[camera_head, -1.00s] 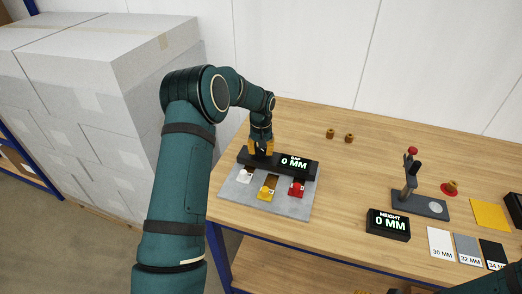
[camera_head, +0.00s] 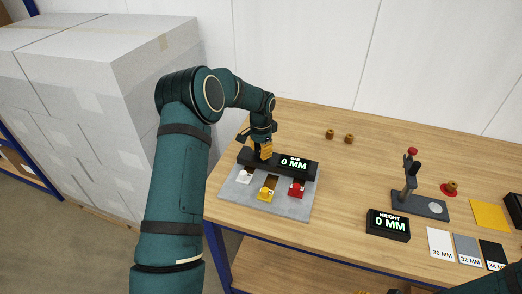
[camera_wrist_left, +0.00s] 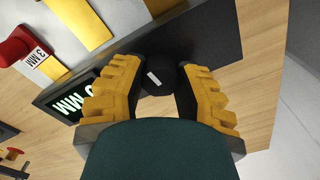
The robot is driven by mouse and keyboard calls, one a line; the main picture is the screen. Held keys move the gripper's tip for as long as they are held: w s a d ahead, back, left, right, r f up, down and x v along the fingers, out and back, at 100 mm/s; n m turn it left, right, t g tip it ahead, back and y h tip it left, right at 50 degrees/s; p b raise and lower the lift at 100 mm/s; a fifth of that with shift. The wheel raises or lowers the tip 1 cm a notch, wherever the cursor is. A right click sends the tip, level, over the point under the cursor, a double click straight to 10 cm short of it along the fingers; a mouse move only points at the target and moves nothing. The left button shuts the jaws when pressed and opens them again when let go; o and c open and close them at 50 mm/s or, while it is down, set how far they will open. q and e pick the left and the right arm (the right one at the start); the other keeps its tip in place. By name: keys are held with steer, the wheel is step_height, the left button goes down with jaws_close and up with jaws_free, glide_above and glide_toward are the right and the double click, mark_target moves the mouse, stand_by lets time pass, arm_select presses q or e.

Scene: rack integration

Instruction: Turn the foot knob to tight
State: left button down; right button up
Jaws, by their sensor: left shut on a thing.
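The gap gauge is a dark block (camera_head: 309,176) with a lit display reading "GAP 0 MM" at the back of a grey board (camera_head: 235,196). A black round knob (camera_wrist_left: 157,76) with a white mark on its top stands on the dark block. My left gripper (camera_head: 264,153) comes down on it from above. In the head view the fingers and arm hide the knob. Only a sliver of my right gripper (camera_head: 385,291) shows at the bottom edge.
White, yellow (camera_head: 266,194) and red (camera_head: 296,189) blocks sit on the grey board. To the right are a height gauge (camera_head: 429,207) with its display (camera_head: 388,225), brass parts (camera_head: 349,138) and labelled plates (camera_head: 440,243). White boxes (camera_head: 150,70) are stacked left of the table.

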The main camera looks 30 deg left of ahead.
arm_select(q)
steer(key=shift+m, duration=0.5)
steer(key=c, duration=0.6)
jaws_free()
steer(key=shift+r, duration=0.1)
step_height(320, 180, up, 12)
stand_by(0.5)
